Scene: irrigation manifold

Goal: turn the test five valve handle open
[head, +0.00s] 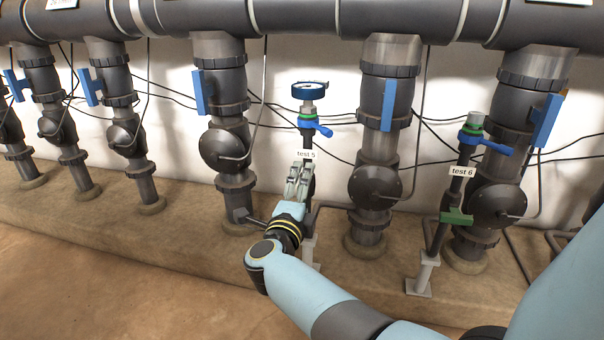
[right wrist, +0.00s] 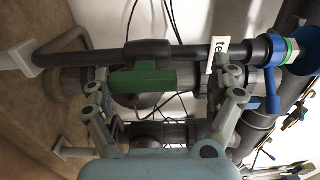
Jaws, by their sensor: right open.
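The test five standpipe carries a white "test 5" label (head: 306,154) in the head view, also partly seen in the right wrist view (right wrist: 218,56). Above the label is a blue lever (head: 316,127), which also shows in the right wrist view (right wrist: 271,92). A green handle (right wrist: 149,84) on the same pipe shows in the right wrist view; my gripper hides it in the head view. My right gripper (head: 300,178) is open in front of the pipe below the label. Its fingers (right wrist: 161,72) appear either side of the green handle; contact cannot be told. My left gripper is out of view.
A blue-rimmed gauge (head: 310,90) tops the test five pipe. The test six pipe, with its label (head: 462,171) and green handle (head: 456,217), stands to the right. Thick vertical pipes with blue handles (head: 389,104) flank the standpipe. Thin cables hang behind. The floor in front is clear.

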